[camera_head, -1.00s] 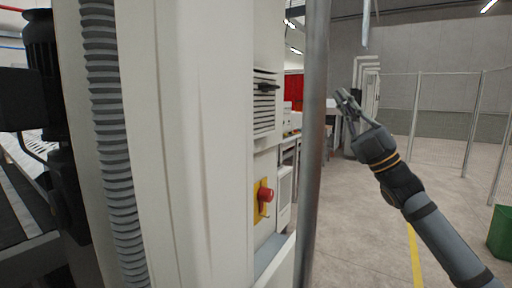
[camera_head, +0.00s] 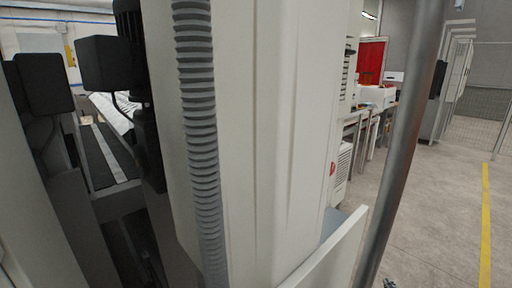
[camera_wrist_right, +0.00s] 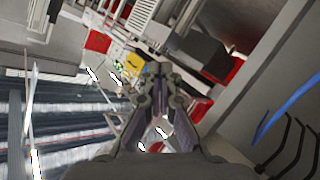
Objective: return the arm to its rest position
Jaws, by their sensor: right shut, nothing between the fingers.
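My right gripper (camera_head: 388,283) shows only as a small dark tip at the bottom edge of the head view, right of the grey metal post; the rest of that arm is out of the picture. In the right wrist view, the same gripper (camera_wrist_right: 155,78) has its fingers together with nothing between them. My left gripper is not in view.
The tall white machine housing (camera_head: 275,130) with a grey ribbed hose (camera_head: 198,130) fills the middle. A grey metal post (camera_head: 402,140) stands close on its right. A red button (camera_head: 333,168) shows partly at the housing's edge. Open floor with a yellow line (camera_head: 486,220) lies right.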

